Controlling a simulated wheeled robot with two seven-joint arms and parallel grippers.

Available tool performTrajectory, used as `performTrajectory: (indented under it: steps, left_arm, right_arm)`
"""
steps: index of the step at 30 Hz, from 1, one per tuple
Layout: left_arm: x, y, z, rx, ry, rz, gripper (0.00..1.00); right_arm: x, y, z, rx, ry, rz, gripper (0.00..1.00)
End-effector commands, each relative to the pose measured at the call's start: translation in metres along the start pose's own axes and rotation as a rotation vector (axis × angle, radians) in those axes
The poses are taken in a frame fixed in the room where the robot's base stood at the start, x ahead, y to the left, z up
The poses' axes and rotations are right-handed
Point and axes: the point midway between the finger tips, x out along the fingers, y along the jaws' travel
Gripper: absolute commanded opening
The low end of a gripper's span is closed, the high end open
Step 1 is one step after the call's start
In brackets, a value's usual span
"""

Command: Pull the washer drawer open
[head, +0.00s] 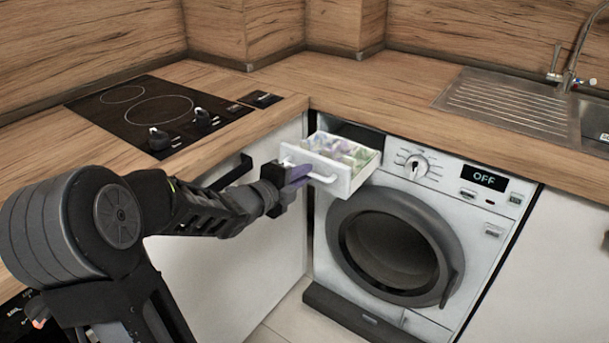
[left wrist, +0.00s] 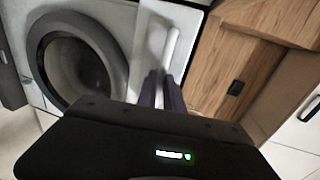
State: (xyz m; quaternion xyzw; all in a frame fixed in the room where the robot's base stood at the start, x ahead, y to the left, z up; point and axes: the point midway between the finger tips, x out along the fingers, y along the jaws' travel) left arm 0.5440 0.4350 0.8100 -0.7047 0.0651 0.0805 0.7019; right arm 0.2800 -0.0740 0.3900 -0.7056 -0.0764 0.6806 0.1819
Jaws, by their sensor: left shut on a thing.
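The washer (head: 440,200) stands under the counter in the head view, with its round door shut and its display reading OFF. Its drawer (head: 345,182) sticks out of the upper left of the front, and the compartments inside show from above. My left gripper (head: 302,174) is at the handle on the drawer's front, shut on it. In the left wrist view the purple fingers (left wrist: 162,92) meet the white handle (left wrist: 171,48). The fingers hide part of the handle. My right gripper is not in view.
A wooden counter (head: 350,85) runs above the washer, with a hob (head: 160,112) at left and a sink (head: 590,120) at right. A white cabinet front (head: 230,265) with a dark handle stands close to the left of the drawer. The floor before the washer is clear.

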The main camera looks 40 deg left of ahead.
Motion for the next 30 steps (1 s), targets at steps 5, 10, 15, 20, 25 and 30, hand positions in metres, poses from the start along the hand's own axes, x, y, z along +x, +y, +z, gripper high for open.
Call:
performTrajectory:
  steps: [5, 10, 15, 20, 25, 30]
  left_arm:
    - [-0.0009, 0.0010, -0.0002, -0.001, 0.000, 0.002, 0.00]
    - [-0.0008, 0.0010, -0.0002, -0.001, 0.000, 0.002, 0.00]
    - [-0.0007, 0.0008, -0.0001, -0.001, 0.000, 0.001, 0.25]
    - [-0.0007, 0.0004, -0.0001, -0.001, 0.000, 0.001, 0.33]
    - [-0.0008, 0.0001, 0.0000, 0.000, 0.000, 0.000, 0.33]
    - [-0.0088, -0.0010, 0.0006, 0.000, -0.001, -0.001, 0.33]
  right_arm:
    - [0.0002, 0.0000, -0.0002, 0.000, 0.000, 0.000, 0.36]
    - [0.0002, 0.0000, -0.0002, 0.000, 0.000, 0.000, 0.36]
    - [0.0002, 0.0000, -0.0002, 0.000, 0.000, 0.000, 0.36]
    - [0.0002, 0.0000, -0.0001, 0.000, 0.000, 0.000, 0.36]
    - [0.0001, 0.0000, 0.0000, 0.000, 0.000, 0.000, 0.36]
    - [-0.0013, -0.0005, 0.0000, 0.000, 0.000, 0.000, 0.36]
